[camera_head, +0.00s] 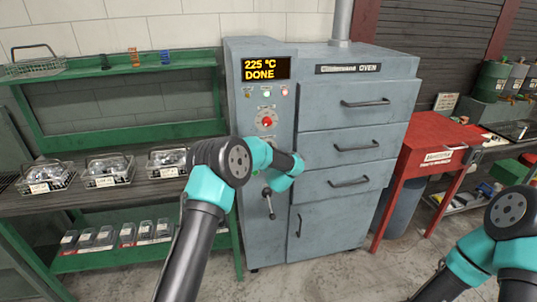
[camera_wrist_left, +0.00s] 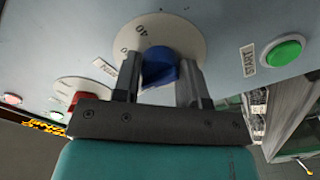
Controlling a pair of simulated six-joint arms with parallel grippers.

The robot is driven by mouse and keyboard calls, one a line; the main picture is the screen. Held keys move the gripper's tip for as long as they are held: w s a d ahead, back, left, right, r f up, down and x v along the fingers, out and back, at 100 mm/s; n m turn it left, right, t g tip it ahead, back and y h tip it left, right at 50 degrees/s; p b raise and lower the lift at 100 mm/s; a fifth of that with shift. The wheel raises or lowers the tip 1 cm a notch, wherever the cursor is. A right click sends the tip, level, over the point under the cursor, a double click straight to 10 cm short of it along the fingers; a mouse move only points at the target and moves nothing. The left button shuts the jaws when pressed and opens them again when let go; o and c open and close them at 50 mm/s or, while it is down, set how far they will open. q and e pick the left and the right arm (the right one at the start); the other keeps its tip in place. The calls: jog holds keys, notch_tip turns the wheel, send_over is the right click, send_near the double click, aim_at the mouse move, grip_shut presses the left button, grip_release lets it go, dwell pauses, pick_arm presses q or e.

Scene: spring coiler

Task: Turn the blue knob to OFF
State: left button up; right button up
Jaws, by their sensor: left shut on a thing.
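The blue knob (camera_wrist_left: 158,66) sits on a white round dial (camera_wrist_left: 190,38) with printed numbers, "40" among them, in the left wrist view. My left gripper (camera_wrist_left: 160,78) has one finger on each side of the knob and is shut on it. The knob's pointer and an OFF mark cannot be made out. In the head view my left arm reaches to the grey oven's (camera_head: 350,155) control panel and hides the blue knob and the left fingers. My right arm is at the lower right of the head view; its gripper is out of view.
The oven display (camera_head: 266,68) reads "225 °C DONE". A red knob (camera_head: 267,122) is above my left wrist. A green START button (camera_wrist_left: 284,52) is beside the dial. A lever handle (camera_head: 268,203) is lower on the panel.

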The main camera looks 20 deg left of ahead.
pick_arm(q)
jog(key=n, duration=0.5)
jog(key=shift+n, duration=0.3)
jog(key=n, duration=0.5)
jog(key=shift+r, duration=0.1)
jog(key=n, duration=0.5)
jog(key=shift+n, duration=2.6)
jog(key=o, duration=0.9)
jog(key=shift+s, duration=0.1)
jog(key=v, duration=1.7)
jog(key=shift+s+d, duration=0.1)
